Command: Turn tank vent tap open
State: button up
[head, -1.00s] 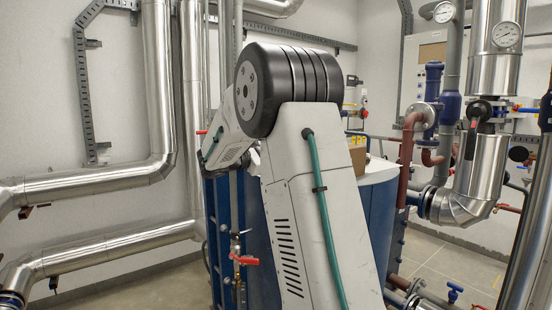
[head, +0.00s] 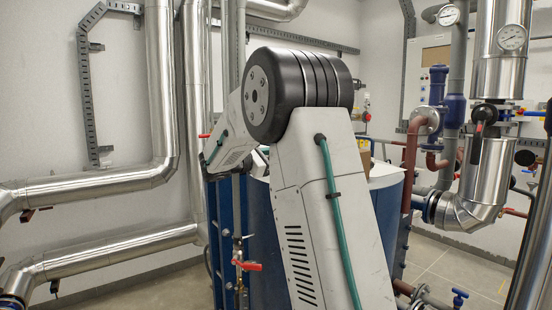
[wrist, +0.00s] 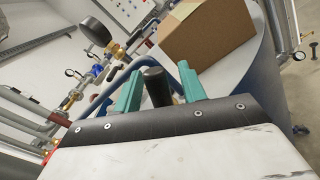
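In the head view a red-handled tap (head: 246,265) sits on a thin vertical pipe in front of the blue tank (head: 262,225). A second small red handle (head: 204,136) shows higher up. I cannot tell which is the vent tap. My gripper is hidden behind my arm there. In the wrist view my gripper (wrist: 160,88) has two teal fingers standing apart over the pale tank top (wrist: 235,75). A black cylinder (wrist: 157,87) shows between them; I cannot tell whether it is touched. A red bit (wrist: 50,155) shows at the lower left.
A cardboard box (wrist: 207,35) stands on the tank top, close beyond the fingers. Silver pipes (head: 110,180) run along the left wall. Red-brown and blue pipework (head: 409,165) stands right of the tank.

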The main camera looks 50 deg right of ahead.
jog(key=v, duration=0.7)
jog(key=shift+a, duration=0.4)
